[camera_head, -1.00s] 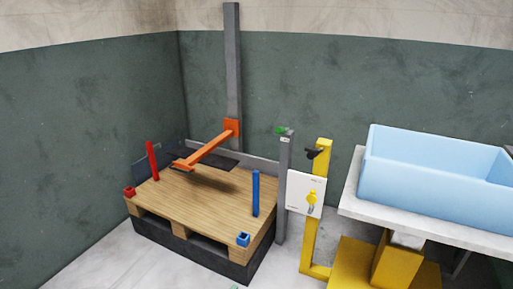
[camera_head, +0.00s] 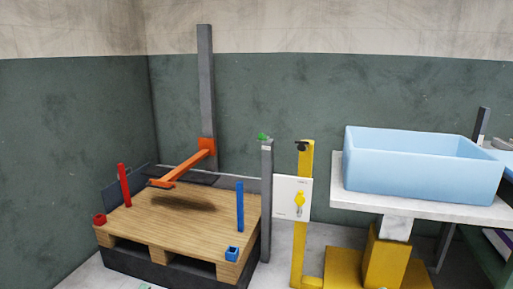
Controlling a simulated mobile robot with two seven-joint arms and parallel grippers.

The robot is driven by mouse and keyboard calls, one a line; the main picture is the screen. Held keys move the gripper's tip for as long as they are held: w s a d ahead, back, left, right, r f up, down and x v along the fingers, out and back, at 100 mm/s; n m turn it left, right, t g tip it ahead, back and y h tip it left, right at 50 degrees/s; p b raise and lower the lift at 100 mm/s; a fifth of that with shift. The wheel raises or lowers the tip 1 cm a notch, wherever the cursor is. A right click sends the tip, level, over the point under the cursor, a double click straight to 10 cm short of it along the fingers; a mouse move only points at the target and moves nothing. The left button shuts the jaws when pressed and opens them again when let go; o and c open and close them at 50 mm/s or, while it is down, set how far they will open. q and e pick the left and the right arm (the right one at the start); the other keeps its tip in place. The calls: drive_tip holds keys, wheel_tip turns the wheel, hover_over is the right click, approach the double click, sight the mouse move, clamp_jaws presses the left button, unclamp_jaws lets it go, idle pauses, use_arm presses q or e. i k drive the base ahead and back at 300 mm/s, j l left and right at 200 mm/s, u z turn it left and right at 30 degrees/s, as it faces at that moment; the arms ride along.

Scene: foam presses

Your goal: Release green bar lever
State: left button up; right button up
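I see no bar lever that is plainly green. A small green piece (camera_head: 263,136) sits on top of a grey post (camera_head: 266,200) at the right side of the wooden pallet. I cannot tell whether it is a lever. Right of it stands a yellow post (camera_head: 303,220) with a small black part (camera_head: 301,146) near its top. An orange bar (camera_head: 183,167) reaches out from a tall grey column (camera_head: 206,95) over the pallet. Neither gripper is in view.
The wooden pallet (camera_head: 165,222) carries a red post (camera_head: 124,185) and a blue post (camera_head: 240,207). A light blue bin (camera_head: 420,165) stands on a white tabletop (camera_head: 350,203) at the right. Green-grey walls close off the back and left.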

sight(262, 136)
drive_tip(key=i+j, duration=1.05)
drive_tip(key=j, duration=0.15)
drive_tip(key=i+j+z, duration=0.1)
drive_tip(key=i+j, duration=0.95)
drive_tip(key=j, duration=0.25)
